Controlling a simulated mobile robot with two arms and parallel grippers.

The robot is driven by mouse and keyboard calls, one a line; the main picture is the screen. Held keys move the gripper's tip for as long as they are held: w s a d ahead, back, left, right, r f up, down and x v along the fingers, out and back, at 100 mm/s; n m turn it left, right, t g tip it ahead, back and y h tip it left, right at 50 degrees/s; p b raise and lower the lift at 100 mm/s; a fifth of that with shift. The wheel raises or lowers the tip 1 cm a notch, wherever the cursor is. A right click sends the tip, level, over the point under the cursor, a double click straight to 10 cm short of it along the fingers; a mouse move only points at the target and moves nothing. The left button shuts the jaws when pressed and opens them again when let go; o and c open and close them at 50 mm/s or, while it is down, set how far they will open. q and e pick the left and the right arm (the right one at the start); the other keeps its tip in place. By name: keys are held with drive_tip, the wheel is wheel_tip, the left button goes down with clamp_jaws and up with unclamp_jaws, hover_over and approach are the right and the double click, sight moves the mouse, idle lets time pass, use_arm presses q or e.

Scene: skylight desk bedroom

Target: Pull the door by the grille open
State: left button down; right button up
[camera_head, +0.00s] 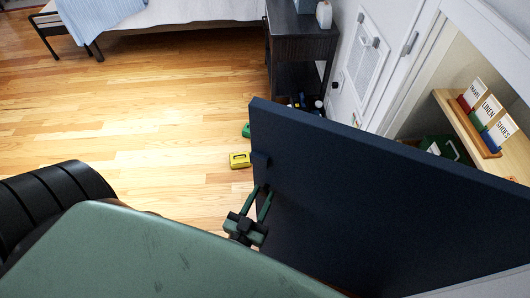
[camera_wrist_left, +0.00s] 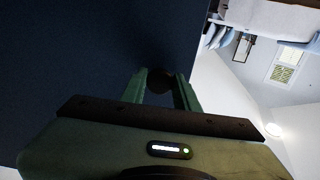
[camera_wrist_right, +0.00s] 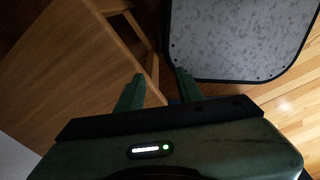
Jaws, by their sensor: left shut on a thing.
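The dark navy door (camera_head: 380,200) stands swung out from its white frame, with an opening behind it. A small dark block (camera_head: 260,160) sticks out from its face near the free edge. My left gripper (camera_head: 264,190) is at that face, just below the block. In the left wrist view its fingers (camera_wrist_left: 160,78) are shut on a dark round knob (camera_wrist_left: 159,82) against the navy door (camera_wrist_left: 80,60). The white grille (camera_head: 366,58) is on the white wall panel beyond the door. My right gripper (camera_wrist_right: 158,82) is open and empty in the right wrist view.
Behind the door, a shelf (camera_head: 446,104) holds labelled cards (camera_head: 487,112). A yellow box (camera_head: 239,160) and a green thing (camera_head: 246,130) lie on the wood floor by the door's edge. A dark nightstand (camera_head: 300,45) and bed (camera_head: 180,12) stand beyond.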

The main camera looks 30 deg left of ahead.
use_arm(q)
drive_tip(key=c, duration=1.1)
unclamp_jaws()
drive_tip(key=s, duration=0.5)
drive_tip(key=s+d+p, duration=0.1)
drive_tip(key=s, duration=0.1)
drive_tip(key=shift+s, duration=0.35)
